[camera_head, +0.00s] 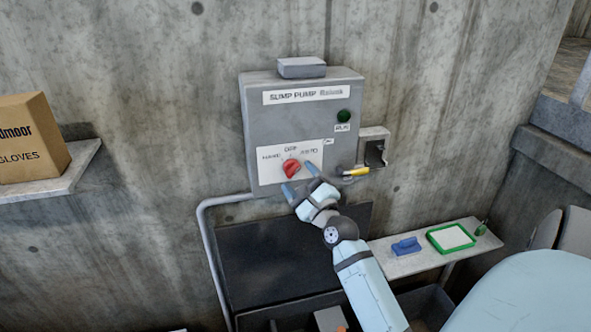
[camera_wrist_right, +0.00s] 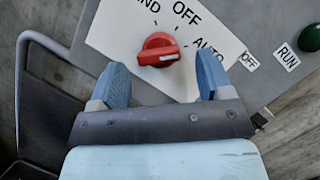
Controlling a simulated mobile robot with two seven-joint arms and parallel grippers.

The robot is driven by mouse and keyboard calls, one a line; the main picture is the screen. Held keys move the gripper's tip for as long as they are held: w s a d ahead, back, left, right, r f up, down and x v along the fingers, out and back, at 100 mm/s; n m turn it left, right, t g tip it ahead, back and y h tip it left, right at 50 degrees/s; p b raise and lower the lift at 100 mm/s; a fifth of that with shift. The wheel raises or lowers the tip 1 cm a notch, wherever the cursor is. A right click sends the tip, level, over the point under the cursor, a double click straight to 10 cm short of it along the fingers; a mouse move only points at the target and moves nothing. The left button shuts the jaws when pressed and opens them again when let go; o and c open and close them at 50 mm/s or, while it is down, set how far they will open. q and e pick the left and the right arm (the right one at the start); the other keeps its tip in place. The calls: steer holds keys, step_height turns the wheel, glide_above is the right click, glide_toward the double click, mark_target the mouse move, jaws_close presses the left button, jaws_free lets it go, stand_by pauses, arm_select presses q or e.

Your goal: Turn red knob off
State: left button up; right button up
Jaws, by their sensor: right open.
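The red knob (camera_head: 291,168) is on a white label plate on the grey sump pump control box (camera_head: 256,130). The label around it reads HAND, OFF and AUTO. In the right wrist view the red knob (camera_wrist_right: 158,50) has a white mark at its right end, on the AUTO side rather than at OFF. My right gripper (camera_head: 299,178) is open in front of the plate. In the wrist view its blue fingertips (camera_wrist_right: 161,72) stand apart to the left and right of the knob, with nothing between them touching it visibly. My left gripper is not in view.
A green RUN light (camera_head: 343,117) sits at the box's upper right. A small grey outlet box (camera_head: 374,150) with a yellow-ended cable is beside it. A shelf (camera_head: 404,266) holds a blue item and a green-framed tray. A glove carton (camera_head: 30,140) stands on a left ledge.

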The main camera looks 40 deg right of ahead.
mark_target(293, 169)
steer(key=shift+x, duration=1.15)
steer(key=c, duration=0.9)
